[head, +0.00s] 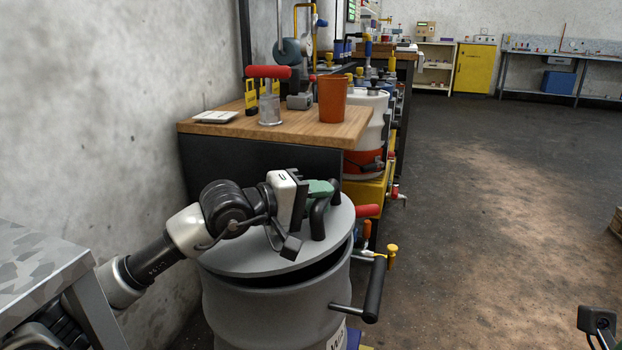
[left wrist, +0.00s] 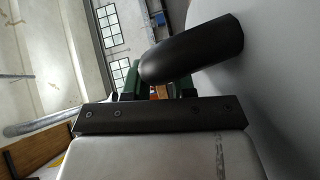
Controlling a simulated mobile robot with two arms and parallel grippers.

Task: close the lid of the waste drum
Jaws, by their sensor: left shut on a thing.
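The grey waste drum (head: 275,312) stands in front of the wooden bench. Its round grey lid (head: 262,262) sits tilted over the top, with a dark gap along the front right rim. A black handle (head: 319,216) rises from the lid. My left gripper (head: 318,190) reaches in from the left and is shut on this handle, its green finger pads at the bar. In the left wrist view the black handle (left wrist: 195,50) runs between the partly hidden green pads, beside the lid surface (left wrist: 285,100). A dark part of my right gripper (head: 597,320) shows at the lower right edge; its jaws are unclear.
A black side handle (head: 374,290) sticks out from the drum's right. A concrete wall (head: 110,100) bounds the left. The floor on the right (head: 490,200) is open.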

